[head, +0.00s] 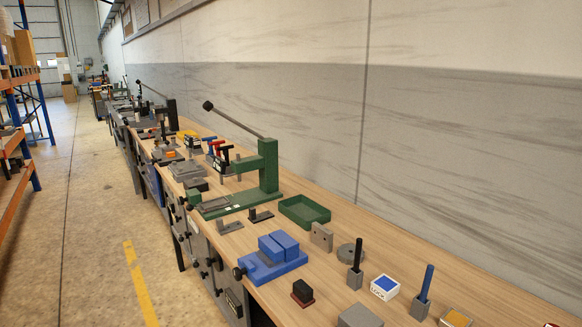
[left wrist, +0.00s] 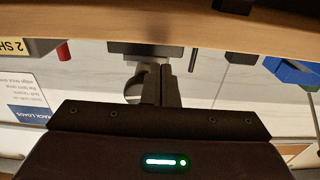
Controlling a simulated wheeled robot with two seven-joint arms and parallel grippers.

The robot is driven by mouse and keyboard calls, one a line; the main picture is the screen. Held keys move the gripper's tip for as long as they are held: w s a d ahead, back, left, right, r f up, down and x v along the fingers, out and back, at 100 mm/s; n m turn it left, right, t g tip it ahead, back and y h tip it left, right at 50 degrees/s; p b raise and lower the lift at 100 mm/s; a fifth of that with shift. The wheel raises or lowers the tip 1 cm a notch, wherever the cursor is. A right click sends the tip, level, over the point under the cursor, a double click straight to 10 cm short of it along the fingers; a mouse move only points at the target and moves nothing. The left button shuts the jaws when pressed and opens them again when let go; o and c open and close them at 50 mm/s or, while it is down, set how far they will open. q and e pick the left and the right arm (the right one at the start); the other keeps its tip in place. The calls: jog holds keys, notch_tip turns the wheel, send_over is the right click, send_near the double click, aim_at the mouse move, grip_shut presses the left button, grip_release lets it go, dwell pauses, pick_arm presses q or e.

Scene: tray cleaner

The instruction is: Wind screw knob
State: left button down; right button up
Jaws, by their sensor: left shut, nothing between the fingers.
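A blue vise-like fixture (head: 272,260) stands near the front edge of the bench, with a round black screw knob (head: 239,273) on its left end. In the left wrist view, which is upside down, my left gripper (left wrist: 168,72) is shut and empty. A rounded grey part (left wrist: 134,88) shows right beside its fingers, partly hidden; I cannot tell what it is or whether they touch. A blue block (left wrist: 290,72) shows at the right of that view, apart from the fingers. Neither gripper shows in the head view.
A green lever press (head: 268,165) and a green tray (head: 304,211) stand farther back. A dark block (head: 302,292), a black-handled tool (head: 357,262) and a blue-handled one (head: 424,290) stand to the right. The wooden bench top (head: 335,262) has small clear patches between them.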

pick_arm(q)
jog(key=p+v, duration=0.2)
jog(key=v, duration=0.4)
jog(key=shift+f, duration=0.25)
